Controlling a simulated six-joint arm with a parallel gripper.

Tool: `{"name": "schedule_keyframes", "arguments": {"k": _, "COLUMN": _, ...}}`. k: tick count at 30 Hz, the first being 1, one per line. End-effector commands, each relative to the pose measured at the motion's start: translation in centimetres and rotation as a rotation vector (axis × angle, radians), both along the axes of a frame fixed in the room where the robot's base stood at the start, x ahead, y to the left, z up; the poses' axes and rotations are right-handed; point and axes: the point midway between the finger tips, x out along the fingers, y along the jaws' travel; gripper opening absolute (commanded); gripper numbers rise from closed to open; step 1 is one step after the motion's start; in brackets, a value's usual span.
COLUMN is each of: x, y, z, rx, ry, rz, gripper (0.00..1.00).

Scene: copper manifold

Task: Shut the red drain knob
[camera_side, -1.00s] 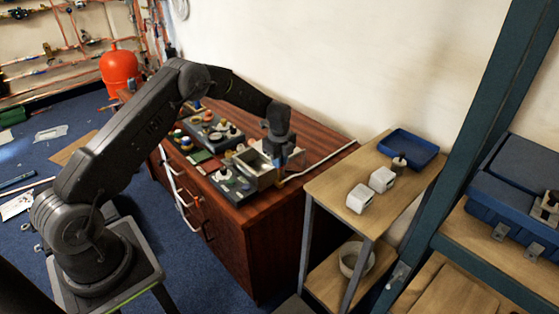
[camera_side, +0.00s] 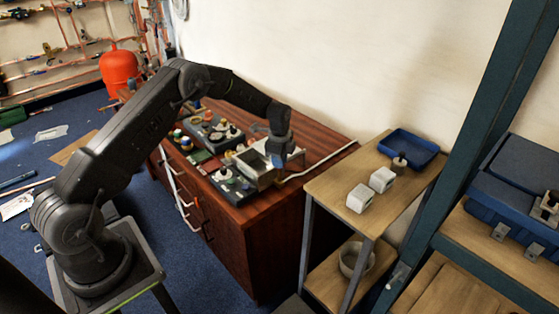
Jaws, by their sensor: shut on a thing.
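I cannot make out the red drain knob; at this distance the small parts on the cabinet are too small to tell apart. My gripper (camera_side: 281,158) is low over the right end of the wooden cabinet top, at the right side of a pale open-topped box (camera_side: 252,164). It is shut and seems to hold the box by its right wall; the exact contact is too small to see clearly.
Dark boards (camera_side: 212,131) with several small fittings and knobs lie left of the box on the wooden cabinet (camera_side: 245,230). A wall stands close behind. A shelf (camera_side: 328,186) to the right holds white blocks (camera_side: 361,198) and a blue tray (camera_side: 408,150). Copper pipes (camera_side: 80,40) run along the far wall.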

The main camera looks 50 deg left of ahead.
Motion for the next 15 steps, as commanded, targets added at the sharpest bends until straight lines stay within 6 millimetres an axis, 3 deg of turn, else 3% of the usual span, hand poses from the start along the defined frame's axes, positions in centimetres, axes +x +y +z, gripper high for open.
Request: {"name": "schedule_keyframes", "arguments": {"k": 15, "x": 0.06, "y": -0.07, "z": 0.03, "rx": -0.002, "ry": -0.001, "rz": 0.493, "gripper": 0.00}}
